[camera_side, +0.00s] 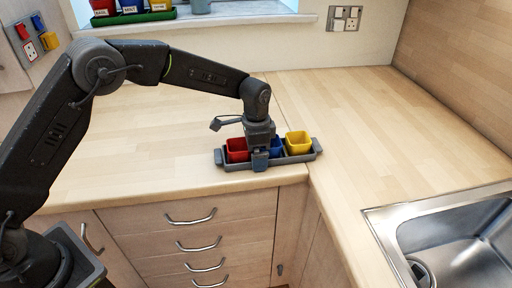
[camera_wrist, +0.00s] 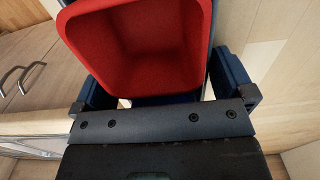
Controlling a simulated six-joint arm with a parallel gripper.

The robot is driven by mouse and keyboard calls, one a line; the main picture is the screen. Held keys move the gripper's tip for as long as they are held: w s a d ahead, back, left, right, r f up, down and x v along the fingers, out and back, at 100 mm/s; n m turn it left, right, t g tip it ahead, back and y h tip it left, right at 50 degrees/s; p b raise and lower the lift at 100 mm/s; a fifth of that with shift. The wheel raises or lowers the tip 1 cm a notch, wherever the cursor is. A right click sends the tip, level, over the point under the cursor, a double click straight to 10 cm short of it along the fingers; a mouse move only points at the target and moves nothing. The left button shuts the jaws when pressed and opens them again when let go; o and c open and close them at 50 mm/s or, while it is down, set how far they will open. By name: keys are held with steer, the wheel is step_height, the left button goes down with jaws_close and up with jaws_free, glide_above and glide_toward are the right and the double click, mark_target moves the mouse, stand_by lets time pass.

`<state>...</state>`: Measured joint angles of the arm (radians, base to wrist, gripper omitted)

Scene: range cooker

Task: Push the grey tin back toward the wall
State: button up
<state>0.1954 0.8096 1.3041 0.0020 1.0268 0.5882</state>
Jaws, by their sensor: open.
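The grey tin (camera_side: 290,160) is a long, shallow tray with a handle at each end, lying near the counter's front edge at the inner corner. It holds a red cup (camera_side: 237,149), a blue cup (camera_side: 276,147) and a yellow cup (camera_side: 298,142) in a row. My gripper (camera_side: 260,160) points down at the tin's middle, in front of part of the blue cup; contact with the tin cannot be told. In the wrist view my gripper (camera_wrist: 165,88) has its fingers apart, with the red cup (camera_wrist: 140,45) large above and between them. The tin is not clearly seen there.
The wooden counter (camera_side: 180,120) behind the tin is clear back to the wall (camera_side: 290,48). A steel sink (camera_side: 460,250) lies at the right front. The windowsill holds a green tray (camera_side: 130,18) of coloured pots. Drawers with handles (camera_side: 190,218) are below the front edge.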

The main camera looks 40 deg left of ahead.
steer(key=shift+c, duration=0.3)
steer(key=c, duration=0.7)
steer(key=shift+w+a, duration=2.1)
steer(key=shift+w, duration=0.05)
steer(key=o, duration=0.8)
steer(key=shift+c, duration=0.2)
step_height(320, 180, up, 14)
steer(key=shift+r, duration=0.1)
